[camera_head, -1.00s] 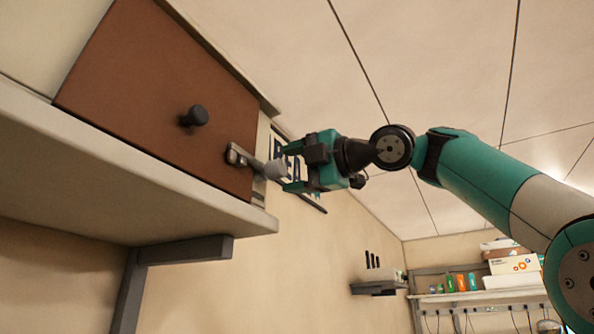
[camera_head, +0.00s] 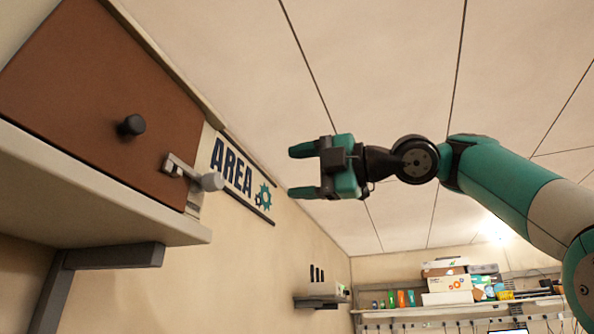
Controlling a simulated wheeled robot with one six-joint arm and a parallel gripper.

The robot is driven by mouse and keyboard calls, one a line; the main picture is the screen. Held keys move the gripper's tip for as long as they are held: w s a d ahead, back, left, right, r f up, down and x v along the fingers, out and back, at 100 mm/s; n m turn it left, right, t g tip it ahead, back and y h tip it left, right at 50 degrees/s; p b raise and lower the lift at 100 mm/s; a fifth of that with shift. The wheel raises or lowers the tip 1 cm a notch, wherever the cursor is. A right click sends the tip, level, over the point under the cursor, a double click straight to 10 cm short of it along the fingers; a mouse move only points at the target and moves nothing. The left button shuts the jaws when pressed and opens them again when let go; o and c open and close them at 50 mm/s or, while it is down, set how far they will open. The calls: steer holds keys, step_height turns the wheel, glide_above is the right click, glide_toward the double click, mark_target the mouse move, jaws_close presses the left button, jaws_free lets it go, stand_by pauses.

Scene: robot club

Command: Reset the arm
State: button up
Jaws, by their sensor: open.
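My gripper (camera_head: 302,171) is open and empty, its two teal fingers pointing left in the middle of the view. My arm reaches in from the right edge. The gripper is apart from the brown cabinet door (camera_head: 75,85) at the upper left. A metal latch with a light grey knob (camera_head: 212,181) sits at the door's right edge, with clear space between it and my fingers. The door looks shut.
The cabinet shelf (camera_head: 120,205) juts out at the left on a dark bracket. A black round knob (camera_head: 131,125) sticks out of the door. A wall sign (camera_head: 236,172) reads AREA. A small wall shelf (camera_head: 318,301) and a loaded shelf (camera_head: 450,305) are farther back.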

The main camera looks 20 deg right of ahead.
steer(key=shift+d, duration=0.1)
steer(key=w+a+f+m+g+h, duration=0.25)
steer(key=f+m, duration=0.45)
steer(key=f, duration=0.4)
steer(key=w+a+f+m+g+h, duration=0.1)
steer(key=f+m+h, duration=0.2)
steer(key=f+m, duration=0.65)
steer(key=s+d+f+m+g+h, duration=0.1)
steer(key=s+f+m+g, duration=0.1)
steer(key=s+f, duration=0.5)
steer(key=s+d+f+m+g+h, duration=0.1)
steer(key=s+f+m+g+h, duration=0.1)
steer(key=s+f, duration=0.6)
steer(key=s+d+f+m+g+h, duration=0.1)
steer(key=s+f, duration=0.6)
steer(key=f, duration=1.1)
steer(key=m+g+h, duration=0.1)
steer(key=m+g, duration=0.1)
steer(key=g, duration=0.1)
steer(key=shift+s+d+f, duration=0.15)
steer(key=shift+d+f, duration=0.25)
